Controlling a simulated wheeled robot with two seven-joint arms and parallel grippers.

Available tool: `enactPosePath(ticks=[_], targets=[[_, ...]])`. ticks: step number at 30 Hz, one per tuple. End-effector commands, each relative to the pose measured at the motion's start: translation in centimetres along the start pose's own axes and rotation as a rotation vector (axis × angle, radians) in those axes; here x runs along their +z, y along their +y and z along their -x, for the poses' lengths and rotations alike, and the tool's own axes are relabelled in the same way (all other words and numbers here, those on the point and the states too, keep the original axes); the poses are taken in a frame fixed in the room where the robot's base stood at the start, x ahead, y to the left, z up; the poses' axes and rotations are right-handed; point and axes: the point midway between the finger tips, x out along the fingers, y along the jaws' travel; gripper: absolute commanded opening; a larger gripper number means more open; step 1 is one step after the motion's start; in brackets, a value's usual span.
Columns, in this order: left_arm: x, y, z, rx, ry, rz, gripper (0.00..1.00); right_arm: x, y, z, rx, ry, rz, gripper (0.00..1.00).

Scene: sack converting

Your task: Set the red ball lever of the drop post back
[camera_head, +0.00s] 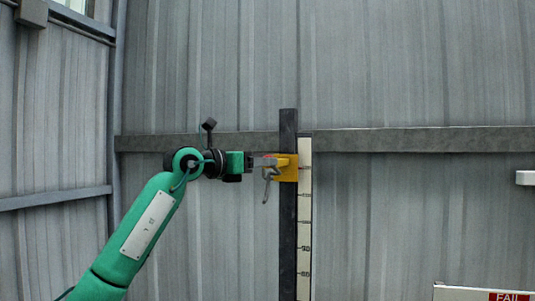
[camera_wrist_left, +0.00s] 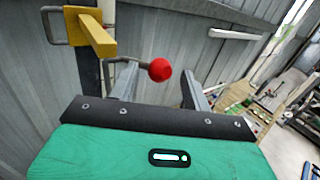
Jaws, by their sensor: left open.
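The drop post (camera_head: 288,225) is a dark upright post carrying a yellow bracket (camera_head: 287,174). In the left wrist view the yellow bracket (camera_wrist_left: 97,35) is at upper left. A thin grey lever rod runs from beside the post to a red ball (camera_wrist_left: 160,69). My left gripper (camera_head: 268,161) is level with the bracket and just left of the post. In the left wrist view its two fingers (camera_wrist_left: 158,80) are apart, and the ball shows between their tips. I cannot tell whether a finger touches the ball or rod. In the head view the gripper mostly hides the ball.
A pale graduated strip (camera_head: 304,225) stands right of the post. A grey bent handle (camera_head: 268,188) hangs at the bracket's left. A corrugated wall with a horizontal rail (camera_head: 420,139) is behind. A sign reading FAIL (camera_head: 508,297) is at bottom right.

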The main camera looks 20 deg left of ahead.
Motion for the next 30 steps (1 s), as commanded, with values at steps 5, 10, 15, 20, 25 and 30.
enactPosePath(ticks=[5, 10, 15, 20, 25, 30], targets=[[0.2, 0.0, -2.0, -0.002, 0.0, 0.001, 0.49, -0.1, 0.1, 1.1, 0.001, 0.0, 0.0, 0.36], [0.0, 0.0, -2.5, 0.0, -0.001, 0.0, 0.49, -0.1, 0.3, 1.2, 0.003, -0.001, 0.001, 0.36], [0.0, 0.0, -2.6, 0.0, -0.001, 0.0, 0.49, 0.0, 0.6, 1.1, 0.006, -0.001, 0.003, 0.36], [0.0, 0.0, -2.5, 0.0, -0.001, 0.0, 0.25, 0.0, 0.7, 1.1, 0.007, -0.002, 0.003, 0.36], [0.0, 0.0, -2.5, 0.0, -0.001, 0.0, 0.0, 0.0, 0.7, 1.1, 0.007, -0.002, 0.003, 0.36], [0.1, 0.0, -2.5, 0.0, 0.003, 0.003, 0.0, 0.0, 0.7, 1.3, 0.007, -0.002, 0.003, 0.36]])
